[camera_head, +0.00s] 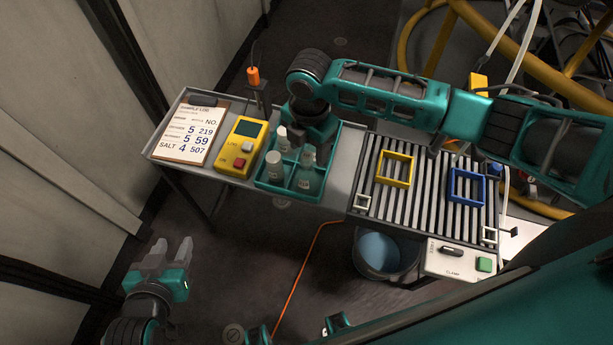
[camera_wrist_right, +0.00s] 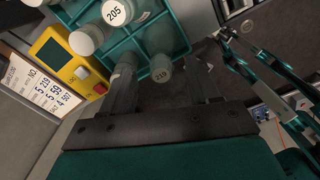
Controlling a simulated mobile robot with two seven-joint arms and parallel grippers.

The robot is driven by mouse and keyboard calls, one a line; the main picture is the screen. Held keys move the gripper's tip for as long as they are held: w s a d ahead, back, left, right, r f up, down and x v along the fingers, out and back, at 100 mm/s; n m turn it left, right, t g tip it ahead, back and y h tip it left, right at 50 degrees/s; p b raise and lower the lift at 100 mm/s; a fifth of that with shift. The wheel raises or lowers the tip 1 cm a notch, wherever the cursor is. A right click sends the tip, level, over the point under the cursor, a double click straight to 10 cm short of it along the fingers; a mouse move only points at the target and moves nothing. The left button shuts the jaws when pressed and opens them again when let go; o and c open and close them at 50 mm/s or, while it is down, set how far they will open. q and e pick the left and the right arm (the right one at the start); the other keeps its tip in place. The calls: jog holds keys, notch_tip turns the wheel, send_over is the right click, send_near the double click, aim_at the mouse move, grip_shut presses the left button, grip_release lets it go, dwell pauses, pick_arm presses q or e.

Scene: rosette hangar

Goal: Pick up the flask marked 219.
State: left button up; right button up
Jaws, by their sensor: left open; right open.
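My right gripper (camera_wrist_right: 166,82) is open above the rack, one finger showing on either side of that flask. I cannot tell how far down the fingers reach. In the head view, the right gripper (camera_head: 314,133) is over the back of the rack (camera_head: 288,192) and hides part of it; no flask number reads there. My left gripper (camera_head: 172,258) is open and empty, low at the left, away from the table.
A slatted bed with yellow (camera_head: 381,168) and blue (camera_head: 453,186) frames is at right.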

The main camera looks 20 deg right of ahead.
aim_at(307, 155)
jog(key=f, duration=0.4)
jog(key=shift+s+a+f+b, duration=0.2)
jog(key=shift+a+f+b, duration=0.1)
jog(key=shift+f, duration=0.05)
grip_shut()
